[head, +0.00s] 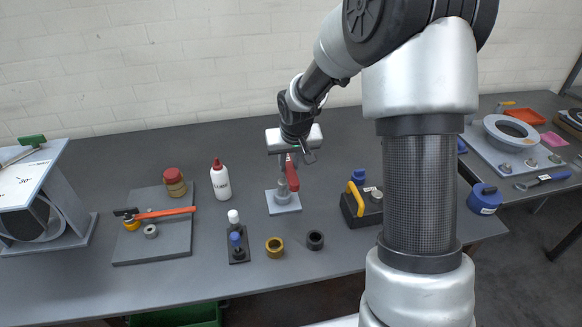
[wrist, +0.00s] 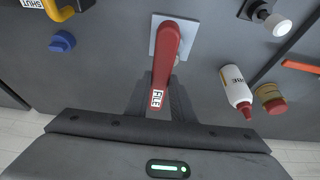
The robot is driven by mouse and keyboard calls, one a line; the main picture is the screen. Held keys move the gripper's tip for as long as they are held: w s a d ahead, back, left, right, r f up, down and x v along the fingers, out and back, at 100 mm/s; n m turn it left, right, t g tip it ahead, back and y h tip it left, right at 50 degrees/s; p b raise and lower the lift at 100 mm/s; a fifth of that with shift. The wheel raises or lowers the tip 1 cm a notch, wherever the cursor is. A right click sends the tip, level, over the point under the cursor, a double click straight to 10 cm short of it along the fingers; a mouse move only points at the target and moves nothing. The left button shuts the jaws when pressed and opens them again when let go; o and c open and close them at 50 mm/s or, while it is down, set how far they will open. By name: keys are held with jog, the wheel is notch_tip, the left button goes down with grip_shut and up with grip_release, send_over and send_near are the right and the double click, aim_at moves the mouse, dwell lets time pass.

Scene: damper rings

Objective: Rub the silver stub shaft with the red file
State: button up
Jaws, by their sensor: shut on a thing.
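My gripper (head: 290,152) is shut on the red file (head: 292,175), which points down from it. In the wrist view the file (wrist: 166,60), labelled FILE, extends from between the fingers (wrist: 160,103) over the square plate (wrist: 157,40). The silver stub shaft (head: 282,188) stands upright on its light grey plate (head: 285,208) in the head view. The file is right beside the shaft's upper part; I cannot tell whether they touch. In the wrist view the file hides most of the shaft.
A white bottle (head: 220,181) and a grey board (head: 160,250) with an orange-handled tool lie left. A small black stand (head: 238,255), a brass ring (head: 275,246) and a black ring (head: 315,240) are in front. A black-and-yellow box (head: 360,208) stands right.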

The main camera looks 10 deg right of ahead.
jog(key=shift+r+p, duration=1.5)
jog(key=shift+r, duration=1.2)
